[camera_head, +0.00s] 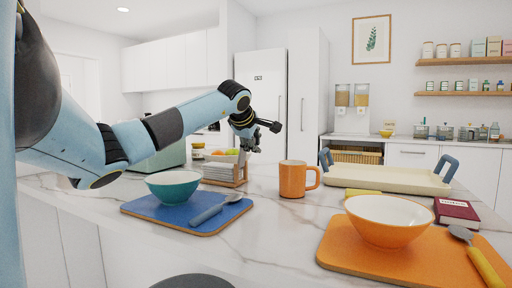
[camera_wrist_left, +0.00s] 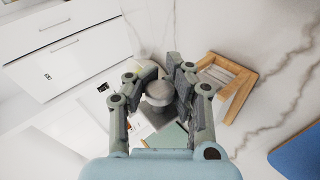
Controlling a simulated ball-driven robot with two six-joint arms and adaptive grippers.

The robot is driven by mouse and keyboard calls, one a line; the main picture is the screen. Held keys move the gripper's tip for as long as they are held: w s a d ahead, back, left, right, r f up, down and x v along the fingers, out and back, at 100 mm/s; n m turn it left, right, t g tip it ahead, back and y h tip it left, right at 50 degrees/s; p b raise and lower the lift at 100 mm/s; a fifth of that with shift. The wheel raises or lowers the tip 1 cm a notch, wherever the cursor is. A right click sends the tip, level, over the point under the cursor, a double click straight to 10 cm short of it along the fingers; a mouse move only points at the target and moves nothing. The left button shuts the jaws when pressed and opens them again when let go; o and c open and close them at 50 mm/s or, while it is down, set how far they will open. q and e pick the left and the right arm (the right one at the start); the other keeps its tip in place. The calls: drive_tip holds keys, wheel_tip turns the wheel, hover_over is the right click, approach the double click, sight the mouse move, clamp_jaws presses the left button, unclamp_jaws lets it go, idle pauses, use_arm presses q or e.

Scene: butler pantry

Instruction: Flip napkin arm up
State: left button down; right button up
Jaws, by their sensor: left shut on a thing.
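The napkin holder (camera_head: 242,174) is a wooden frame with a stack of white napkins (camera_head: 219,172). It stands on the counter behind the blue mat, and its wooden frame also shows in the left wrist view (camera_wrist_left: 243,88), right of the fingers. My left gripper (camera_head: 250,147) is just above the holder's right end. In the left wrist view, a round grey knob (camera_wrist_left: 159,92) shows between its fingers (camera_wrist_left: 158,82). My right gripper is out of view.
A teal bowl (camera_head: 172,186) and spoon lie on the blue mat (camera_head: 150,208) in front. An orange mug (camera_head: 293,180) stands right of the holder. A cream tray (camera_head: 385,178), an orange bowl (camera_head: 388,222) and a red book (camera_head: 456,212) are further right.

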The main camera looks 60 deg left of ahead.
use_arm(q)
drive_tip(key=c, duration=1.6)
unclamp_jaws()
drive_tip(key=shift+s+d+f, duration=0.1)
drive_tip(key=shift+d, duration=0.1)
drive_tip(key=shift+c, duration=0.2)
drive_tip(key=o, duration=0.5)
drive_tip(key=shift+s+d+r, duration=0.15)
drive_tip(key=shift+s+r, duration=0.05)
drive_tip(key=shift+r, duration=0.1)
drive_tip(key=shift+c, duration=0.2)
drive_tip(key=shift+o, duration=0.6)
drive_tip(key=shift+w, duration=0.1)
wheel_tip(320, 180, up, 10)
drive_tip(key=shift+f, duration=0.1)
